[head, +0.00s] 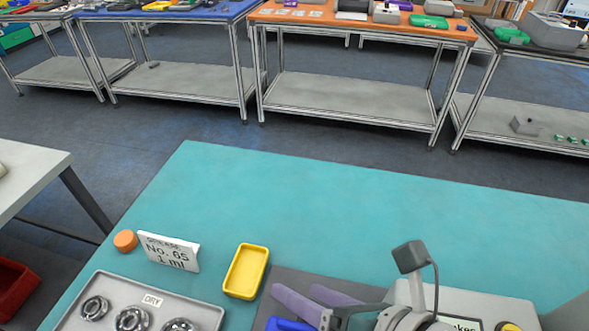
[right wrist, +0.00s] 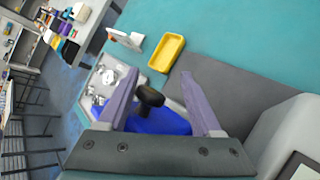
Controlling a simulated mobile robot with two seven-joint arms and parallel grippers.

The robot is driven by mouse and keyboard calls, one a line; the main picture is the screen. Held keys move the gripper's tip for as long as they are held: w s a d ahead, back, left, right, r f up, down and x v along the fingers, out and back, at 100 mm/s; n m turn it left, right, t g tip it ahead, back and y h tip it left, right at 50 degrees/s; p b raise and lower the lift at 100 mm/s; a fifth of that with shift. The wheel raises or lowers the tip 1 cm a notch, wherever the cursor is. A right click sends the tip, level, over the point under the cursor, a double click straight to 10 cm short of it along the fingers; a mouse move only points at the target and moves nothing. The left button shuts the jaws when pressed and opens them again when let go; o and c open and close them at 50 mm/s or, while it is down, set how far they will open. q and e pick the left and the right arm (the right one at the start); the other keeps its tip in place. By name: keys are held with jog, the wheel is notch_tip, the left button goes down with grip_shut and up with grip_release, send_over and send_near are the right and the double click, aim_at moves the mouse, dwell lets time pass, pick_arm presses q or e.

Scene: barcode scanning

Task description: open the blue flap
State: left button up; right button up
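The blue flap (head: 288,325) shows only in part at the bottom edge of the head view, beside my right gripper. In the right wrist view the blue flap (right wrist: 160,122) lies between and beyond my purple fingers, with a black knob-like part (right wrist: 150,97) in front of it. My right gripper (head: 296,289) is open, its two fingers well apart in the right wrist view (right wrist: 161,74). I see nothing held between them. Whether either finger touches the blue part, I cannot tell. My left gripper is not in view.
A yellow tray (head: 245,271) stands on the teal table (head: 330,210), left of a dark grey mat (head: 283,280). A grey tray (head: 75,307) with metal rings, a white sign (head: 169,252) and an orange disc (head: 125,241) lie further left. The table's far part is clear.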

jog(key=shift+o, duration=1.2)
jog(key=shift+s+d+f, duration=0.1)
jog(key=shift+d+f, duration=0.05)
jog(key=shift+f, duration=0.05)
jog(key=shift+r, duration=0.1)
jog(key=shift+r, duration=0.1)
jog(key=p+v, duration=0.1)
jog(key=v, duration=0.8)
jog(key=shift+s+d+r+p, duration=0.2)
jog(key=shift+r+p, duration=0.1)
jog(key=shift+p, duration=0.1)
